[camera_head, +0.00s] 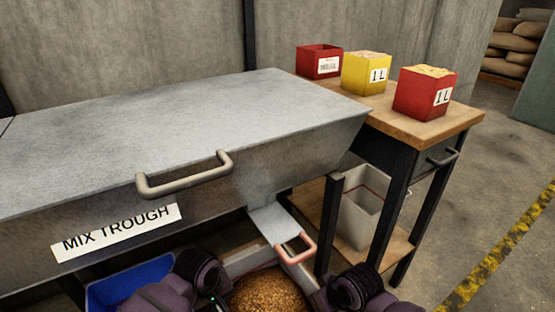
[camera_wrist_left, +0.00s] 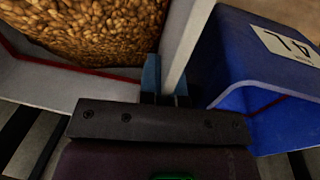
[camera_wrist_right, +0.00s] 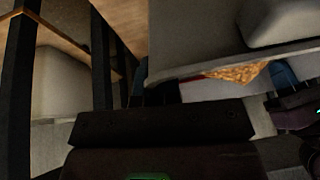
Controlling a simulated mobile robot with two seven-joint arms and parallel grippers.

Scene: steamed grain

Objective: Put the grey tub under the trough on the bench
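The grey tub (camera_head: 238,262), full of brown grain, stands under the mix trough (camera_head: 70,262). It also shows in the left wrist view (camera_wrist_left: 187,30), with a red line inside. My left gripper (camera_wrist_left: 166,82) has its two blue fingertips on either side of the tub's wall, close against it. My right gripper (camera_wrist_right: 157,88) is at the tub's other side. One blue fingertip shows; the other is in shadow, so its closure is unclear. The bench (camera_head: 432,128) stands right of the trough, with a wooden top.
The bench top carries a red box (camera_head: 319,65), a yellow box (camera_head: 366,76) and another red box (camera_head: 424,95). A second grey tub (camera_head: 357,222) stands on its lower shelf. A red-handled slide (camera_head: 275,224) juts over the tub. A blue tub (camera_head: 125,282) adjoins on the left.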

